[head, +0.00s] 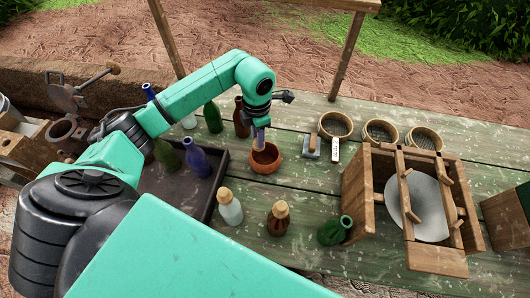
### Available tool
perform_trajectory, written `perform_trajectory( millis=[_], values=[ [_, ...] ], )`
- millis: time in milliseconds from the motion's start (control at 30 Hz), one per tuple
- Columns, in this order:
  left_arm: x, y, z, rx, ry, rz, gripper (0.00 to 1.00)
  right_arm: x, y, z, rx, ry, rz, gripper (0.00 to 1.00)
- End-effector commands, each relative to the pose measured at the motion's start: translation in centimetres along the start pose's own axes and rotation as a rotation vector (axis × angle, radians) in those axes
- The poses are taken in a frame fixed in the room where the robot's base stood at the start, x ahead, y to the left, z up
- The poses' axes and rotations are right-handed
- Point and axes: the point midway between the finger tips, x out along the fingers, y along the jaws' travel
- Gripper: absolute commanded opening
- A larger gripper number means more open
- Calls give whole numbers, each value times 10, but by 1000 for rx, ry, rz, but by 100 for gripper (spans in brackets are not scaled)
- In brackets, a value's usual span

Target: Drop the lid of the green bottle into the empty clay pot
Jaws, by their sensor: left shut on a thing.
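My left gripper (260,141) reaches down over the orange-brown clay pot (264,168) near the middle of the table. It is shut on a small tan thing that looks like the lid, mostly hidden between the fingers at the pot's mouth. I cannot tell how deep it sits in the pot. A green bottle (335,232) at the front right shows a dark open mouth and no lid. Other green bottles stand at the back (213,119) and on the dark tray (167,153). My right gripper is not in view.
A clear bottle (230,208) and a brown bottle (278,219), both with tan tops, stand in front of the pot. Blue and brown bottles stand near my left arm. Round sieves (335,125) line the back. A wooden frame (405,198) holding a pale disc fills the right.

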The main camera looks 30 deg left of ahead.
Motion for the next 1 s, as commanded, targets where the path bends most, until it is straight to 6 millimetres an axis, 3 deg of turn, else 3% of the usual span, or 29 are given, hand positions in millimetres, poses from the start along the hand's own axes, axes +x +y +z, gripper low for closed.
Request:
perform_trajectory(
  millis=[133, 300, 567, 600, 700, 1000],
  values=[
    [28, -1, 0, 0, 2, -2, 0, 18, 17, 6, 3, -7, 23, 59],
    [50, -1, 0, 1, 1, -2, 0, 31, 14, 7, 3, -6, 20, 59],
    [51, 0, 0, 1, 1, -1, 0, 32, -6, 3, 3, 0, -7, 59],
    [51, 0, 0, 1, 1, -1, 33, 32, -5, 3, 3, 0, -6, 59],
    [51, 0, 0, 1, 1, -1, 64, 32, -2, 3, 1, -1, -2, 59],
    [50, 0, 0, 1, 1, -1, 64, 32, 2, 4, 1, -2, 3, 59]
  ],
)
